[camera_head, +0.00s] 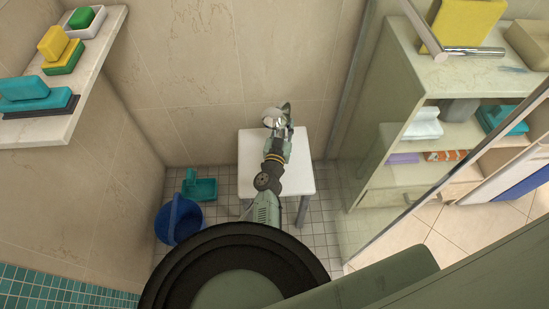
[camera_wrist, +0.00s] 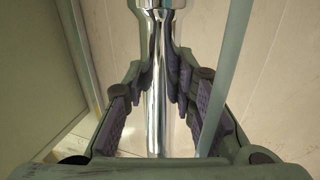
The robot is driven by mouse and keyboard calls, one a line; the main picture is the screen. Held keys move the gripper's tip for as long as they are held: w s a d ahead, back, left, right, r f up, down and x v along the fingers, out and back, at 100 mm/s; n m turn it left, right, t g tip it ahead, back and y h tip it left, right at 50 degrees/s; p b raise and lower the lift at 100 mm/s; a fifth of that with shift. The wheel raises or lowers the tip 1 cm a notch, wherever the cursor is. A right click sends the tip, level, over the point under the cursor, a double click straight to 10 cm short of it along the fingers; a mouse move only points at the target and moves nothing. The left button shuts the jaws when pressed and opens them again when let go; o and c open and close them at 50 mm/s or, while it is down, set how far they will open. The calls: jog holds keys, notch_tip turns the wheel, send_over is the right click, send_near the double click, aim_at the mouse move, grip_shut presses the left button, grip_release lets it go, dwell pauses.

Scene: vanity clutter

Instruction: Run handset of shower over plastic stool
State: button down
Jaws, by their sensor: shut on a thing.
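The chrome shower handset (camera_wrist: 158,85) runs upright through the middle of the wrist view, between the pads of my gripper (camera_wrist: 165,75). My gripper is shut on its handle. In the head view the handset (camera_head: 271,118) shows as a small shiny shape at the end of my gripper (camera_head: 280,125), over the back part of the white plastic stool (camera_head: 250,160). The stool stands on the tiled floor against the back wall. My arm hides the stool's middle. A pale strip, perhaps the hose, shows right of the handle in the wrist view.
A blue bucket (camera_head: 178,221) and a teal scoop (camera_head: 199,187) are on the floor left of the stool. A shelf (camera_head: 92,62) with soaps juts from the left wall. A glass panel and a cabinet (camera_head: 384,120) stand on the right.

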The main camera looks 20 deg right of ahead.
jog(key=shift+s+d+b, duration=0.2)
jog(key=shift+s+d, duration=0.15)
jog(key=shift+d, duration=0.25)
jog(key=shift+s+d+b, duration=0.15)
jog(key=shift+s+d, duration=0.2)
jog(key=shift+d, duration=0.25)
dwell(0.4)
